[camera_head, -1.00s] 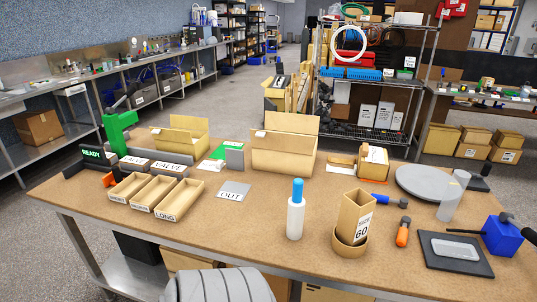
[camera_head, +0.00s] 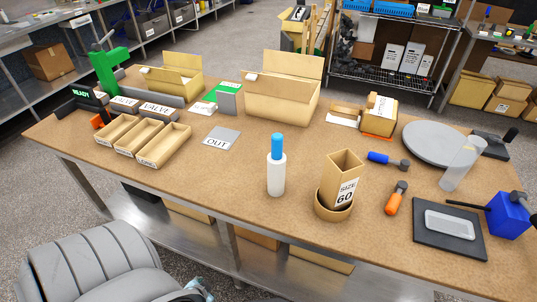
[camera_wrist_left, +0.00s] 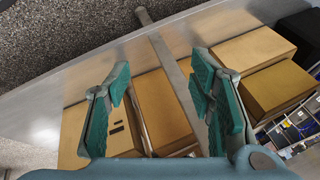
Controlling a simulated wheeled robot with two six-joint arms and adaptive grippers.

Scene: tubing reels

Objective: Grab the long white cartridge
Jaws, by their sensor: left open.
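A white upright cylinder with a blue top (camera_head: 276,172) stands near the front middle of the table in the head view. It is the only long white upright piece that I see; whether it is the cartridge I cannot tell for sure. My left gripper (camera_wrist_left: 160,80) is open and empty in the left wrist view, with its teal fingers spread above boxes under the table. In the head view only a little of it shows at the bottom edge, in front of the table and left of the cylinder. My right gripper is out of view.
Three cardboard trays (camera_head: 144,146), one apparently labelled LONG, lie at the left. A grey OUT plate (camera_head: 221,138) lies right of them. A SIZE 60 box (camera_head: 343,176) in a round holder stands close right of the cylinder. Table space left of the cylinder is clear.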

